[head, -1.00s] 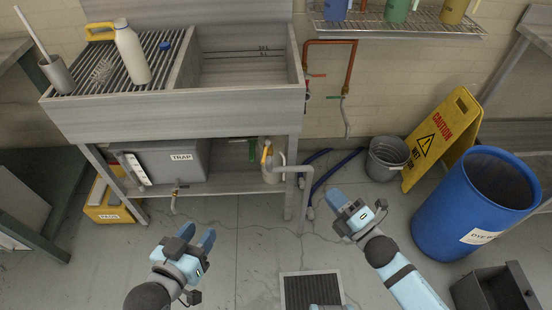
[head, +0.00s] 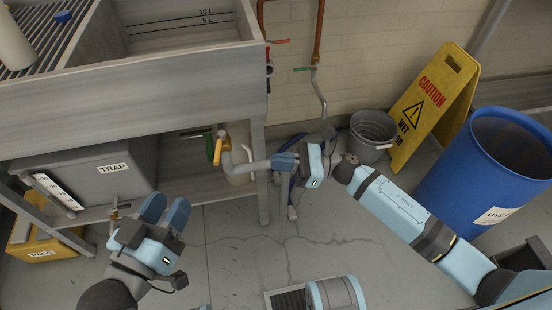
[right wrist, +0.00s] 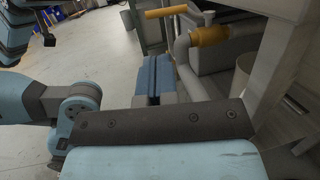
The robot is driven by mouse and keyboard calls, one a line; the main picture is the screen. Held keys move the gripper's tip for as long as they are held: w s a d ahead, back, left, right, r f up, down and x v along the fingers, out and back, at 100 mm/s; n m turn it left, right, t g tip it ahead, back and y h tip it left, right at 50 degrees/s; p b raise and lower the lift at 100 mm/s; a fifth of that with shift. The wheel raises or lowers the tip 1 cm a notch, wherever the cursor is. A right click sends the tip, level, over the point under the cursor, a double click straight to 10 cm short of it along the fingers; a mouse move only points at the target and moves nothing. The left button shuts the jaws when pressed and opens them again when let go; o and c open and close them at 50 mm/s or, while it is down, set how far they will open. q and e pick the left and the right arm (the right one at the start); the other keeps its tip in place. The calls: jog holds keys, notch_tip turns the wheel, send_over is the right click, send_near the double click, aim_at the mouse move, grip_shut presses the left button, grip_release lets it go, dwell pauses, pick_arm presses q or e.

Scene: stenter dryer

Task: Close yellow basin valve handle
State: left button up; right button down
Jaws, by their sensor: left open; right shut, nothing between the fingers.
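The yellow basin valve handle (head: 217,150) is on the grey drain pipe (head: 247,163) under the sink. In the right wrist view the yellow handle (right wrist: 166,12) sticks out to the left from the yellow valve body (right wrist: 211,36). My right gripper (head: 280,161) is shut and empty, to the right of the handle by the pipe's end; whether it touches the pipe I cannot tell. Its closed fingers (right wrist: 153,78) show below the handle in the right wrist view. My left gripper (head: 165,207) is open and empty, in front of the lower shelf.
The steel sink (head: 150,112) hangs over the pipe, and its front leg (head: 262,190) stands close to my right gripper. A grey trap box (head: 95,172) is on the shelf. A grey bucket (head: 371,135), caution sign (head: 432,100) and blue drum (head: 480,180) stand right.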

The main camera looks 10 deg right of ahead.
aim_at(219, 147)
pick_arm(q)
notch_tip(219, 147, down, 3)
jog(key=shift+d+f+g+b, duration=0.1)
jog(key=shift+g+b, duration=0.5)
jog(key=shift+b, duration=0.3)
pick_arm(e)
jog(key=x, duration=1.1)
pick_arm(q)
jog(key=shift+w, duration=0.1)
